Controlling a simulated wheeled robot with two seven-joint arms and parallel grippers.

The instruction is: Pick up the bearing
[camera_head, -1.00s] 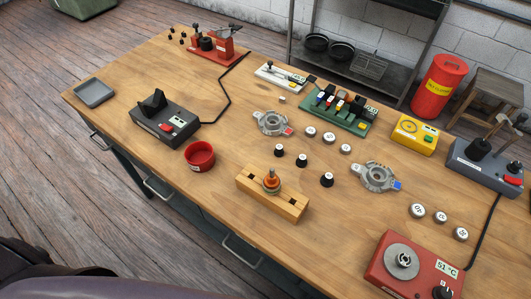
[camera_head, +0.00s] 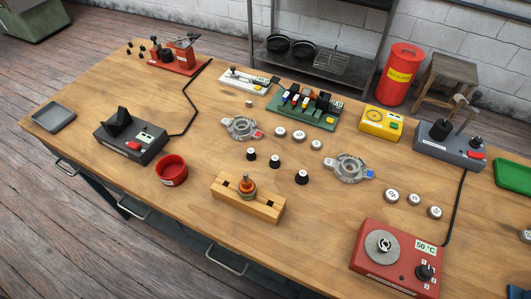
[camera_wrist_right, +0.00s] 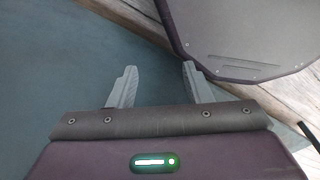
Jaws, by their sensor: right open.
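A ring-shaped metal part (camera_head: 383,243), which looks like the bearing, sits on the round grey plate of a red heater (camera_head: 371,274) reading 50 °C at the lower right of the head view. Several small silver discs with labels (camera_head: 391,195) lie on the table; whether any is a bearing is too small to tell. A rotor-like part (camera_head: 246,188) with an orange winding stands in a wooden block (camera_head: 265,211). My right gripper (camera_wrist_right: 159,68) is open and empty in the right wrist view, away from the bearing. My left gripper is not in view.
Two grey housings (camera_head: 242,128), (camera_head: 349,168) and several black caps (camera_head: 302,177) lie mid-table. A red bowl (camera_head: 171,171), a black device (camera_head: 131,140) and a grey tray (camera_head: 54,117) are left. A grey press (camera_head: 450,147) and green tray (camera_head: 514,176) are right.

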